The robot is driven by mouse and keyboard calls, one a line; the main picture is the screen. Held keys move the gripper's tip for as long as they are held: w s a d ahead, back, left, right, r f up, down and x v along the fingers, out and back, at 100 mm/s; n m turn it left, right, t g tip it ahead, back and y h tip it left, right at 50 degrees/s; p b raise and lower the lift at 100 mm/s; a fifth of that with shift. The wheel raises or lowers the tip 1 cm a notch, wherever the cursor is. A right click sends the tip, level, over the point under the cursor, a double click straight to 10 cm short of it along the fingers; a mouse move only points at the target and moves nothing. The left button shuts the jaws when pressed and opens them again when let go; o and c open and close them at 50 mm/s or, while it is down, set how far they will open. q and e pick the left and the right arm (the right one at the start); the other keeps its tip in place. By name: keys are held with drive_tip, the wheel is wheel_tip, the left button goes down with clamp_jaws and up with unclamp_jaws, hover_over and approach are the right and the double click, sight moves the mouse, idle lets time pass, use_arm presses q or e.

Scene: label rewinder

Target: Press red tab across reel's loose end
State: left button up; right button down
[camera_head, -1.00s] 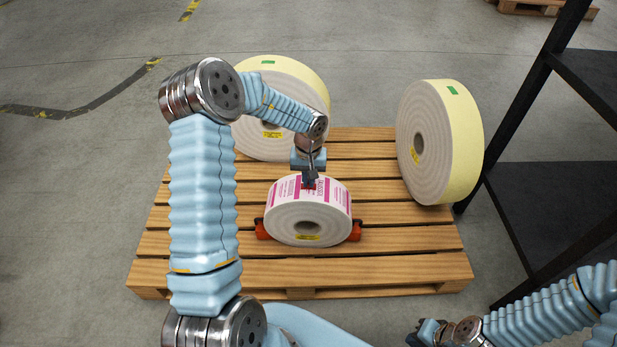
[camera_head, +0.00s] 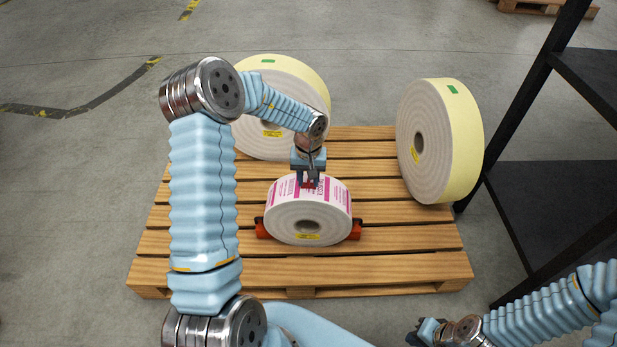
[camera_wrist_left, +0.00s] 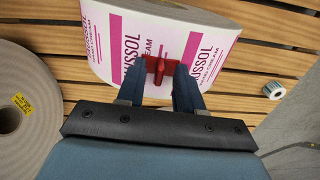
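The label reel (camera_head: 283,222), white with magenta print, rests between red chocks (camera_head: 355,231) on the pallet. In the left wrist view the reel (camera_wrist_left: 205,40) shows its printed outer side. The red tab (camera_wrist_left: 161,68), with a raised grip in its middle, lies against the printed labels. My left gripper (camera_head: 311,185) is over the top of the reel. In the left wrist view its two fingers (camera_wrist_left: 163,85) stand apart on either side of the tab's raised grip. My right gripper (camera_head: 424,332) is low at the right, away from the reel; its finger gap is unclear.
Large cream-edged reels stand on the pallet (camera_head: 400,262), one behind (camera_head: 310,90) and one at the right (camera_head: 462,140). A black shelf frame (camera_head: 520,225) stands at the right. In the left wrist view a small roll (camera_wrist_left: 273,90) lies at the right.

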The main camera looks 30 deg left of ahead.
use_arm(q)
wheel_tip(320, 180, up, 14)
drive_tip(key=p, duration=0.2)
idle(0.4)
